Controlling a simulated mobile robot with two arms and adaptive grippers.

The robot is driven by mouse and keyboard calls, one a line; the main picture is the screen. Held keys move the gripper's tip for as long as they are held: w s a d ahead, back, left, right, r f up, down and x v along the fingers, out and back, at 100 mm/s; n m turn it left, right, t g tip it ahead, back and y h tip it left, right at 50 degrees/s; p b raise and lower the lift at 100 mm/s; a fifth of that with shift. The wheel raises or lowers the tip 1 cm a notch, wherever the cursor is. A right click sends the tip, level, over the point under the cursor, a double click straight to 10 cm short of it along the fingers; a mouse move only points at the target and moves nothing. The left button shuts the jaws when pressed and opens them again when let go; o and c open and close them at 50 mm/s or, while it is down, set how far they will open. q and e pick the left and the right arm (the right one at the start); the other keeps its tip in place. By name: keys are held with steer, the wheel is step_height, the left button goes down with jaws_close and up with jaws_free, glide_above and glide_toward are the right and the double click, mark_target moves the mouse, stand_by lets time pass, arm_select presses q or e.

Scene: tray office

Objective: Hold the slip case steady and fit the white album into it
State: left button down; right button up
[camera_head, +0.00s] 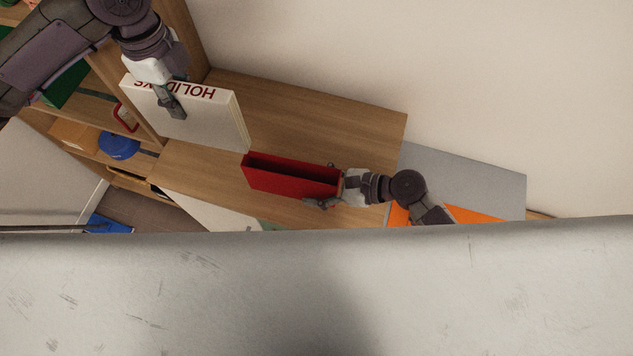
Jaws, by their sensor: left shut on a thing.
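The white album (205,127) has red lettering along its top edge, partly covered by my gripper. My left gripper (171,103) is shut on the album near its upper edge. The album is at the left of the red slip case (290,183), apart from its opening or nearly so; the exact gap is hard to judge. The slip case appears to lie on the wooden desk with its dark slot facing up. My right gripper (328,188) is at the right end of the slip case, with fingers on either side of it; how firmly they press cannot be seen.
The wooden desk top (330,110) is clear behind the slip case. A wooden shelf with a blue round object (119,145) stands at the left. A grey panel (470,180) and an orange sheet (470,216) lie at the right. A large pale surface fills the bottom.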

mark_target(333, 189)
steer(key=shift+d, duration=0.1)
steer(key=shift+s+d, duration=0.25)
steer(key=shift+d, duration=0.7)
steer(key=shift+s+d, duration=0.25)
steer(key=shift+d, duration=0.65)
steer(key=shift+a, duration=0.15)
steer(key=shift+w+a+p, duration=0.3)
steer(key=shift+a+p, duration=0.1)
steer(key=shift+a, duration=0.5)
steer(key=shift+w+a+p, duration=0.25)
steer(key=shift+a+p, duration=0.1)
steer(key=shift+a, duration=0.55)
steer(key=c, duration=1)
